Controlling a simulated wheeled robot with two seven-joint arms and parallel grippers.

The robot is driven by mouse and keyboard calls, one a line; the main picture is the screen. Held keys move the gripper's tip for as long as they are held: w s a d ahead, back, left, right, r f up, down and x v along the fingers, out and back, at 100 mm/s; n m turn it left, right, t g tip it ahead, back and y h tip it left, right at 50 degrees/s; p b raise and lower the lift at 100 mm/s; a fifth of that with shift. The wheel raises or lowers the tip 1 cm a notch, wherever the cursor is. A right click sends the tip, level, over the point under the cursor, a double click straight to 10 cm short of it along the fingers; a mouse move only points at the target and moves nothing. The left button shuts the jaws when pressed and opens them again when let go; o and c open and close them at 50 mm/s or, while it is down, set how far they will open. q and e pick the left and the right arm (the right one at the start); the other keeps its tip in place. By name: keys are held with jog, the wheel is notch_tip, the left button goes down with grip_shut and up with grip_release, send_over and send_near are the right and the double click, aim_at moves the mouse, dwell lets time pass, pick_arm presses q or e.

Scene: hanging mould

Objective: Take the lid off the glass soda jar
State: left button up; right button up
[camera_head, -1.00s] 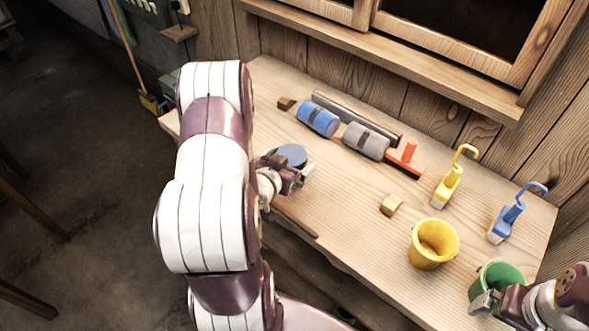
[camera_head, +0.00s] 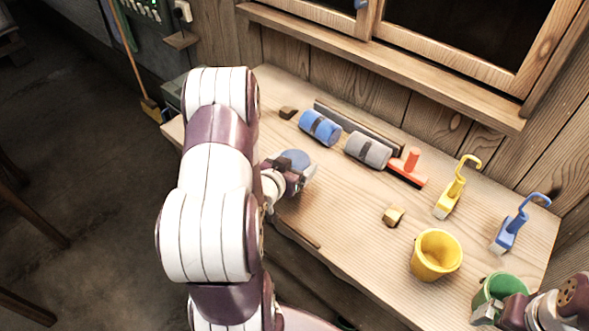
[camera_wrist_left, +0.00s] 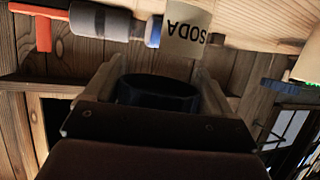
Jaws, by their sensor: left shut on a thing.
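The soda jar's blue round lid (camera_head: 294,159) shows near the left end of the workbench in the head view. My left gripper (camera_head: 296,180) is shut on it. In the left wrist view the dark lid (camera_wrist_left: 158,92) sits between my two fingers (camera_wrist_left: 160,95). The glass jar's pale SODA label (camera_wrist_left: 188,32) appears upside down just above it, tilted and offset to the right. I cannot tell whether lid and jar touch. My right gripper (camera_head: 494,309) is at the lower right, before a green bucket; its opening is unclear.
The workbench (camera_head: 340,215) holds a blue roll (camera_head: 320,128), a grey roll (camera_head: 368,150), a red-handled tool (camera_head: 409,167), a wooden block (camera_head: 393,216), a yellow bucket (camera_head: 436,254) and the green bucket (camera_head: 502,287).

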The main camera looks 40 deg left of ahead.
aim_at(302, 153)
pick_arm(q)
jog(key=r, duration=0.3)
jog(key=shift+d, duration=0.25)
jog(key=s+d+r, duration=0.3)
jog(key=d+r, duration=0.3)
jog(key=d, duration=0.4)
jog(key=shift+s+d+r, duration=0.3)
jog(key=o, duration=0.5)
jog(key=c, duration=0.8)
jog(key=shift+o, duration=0.2)
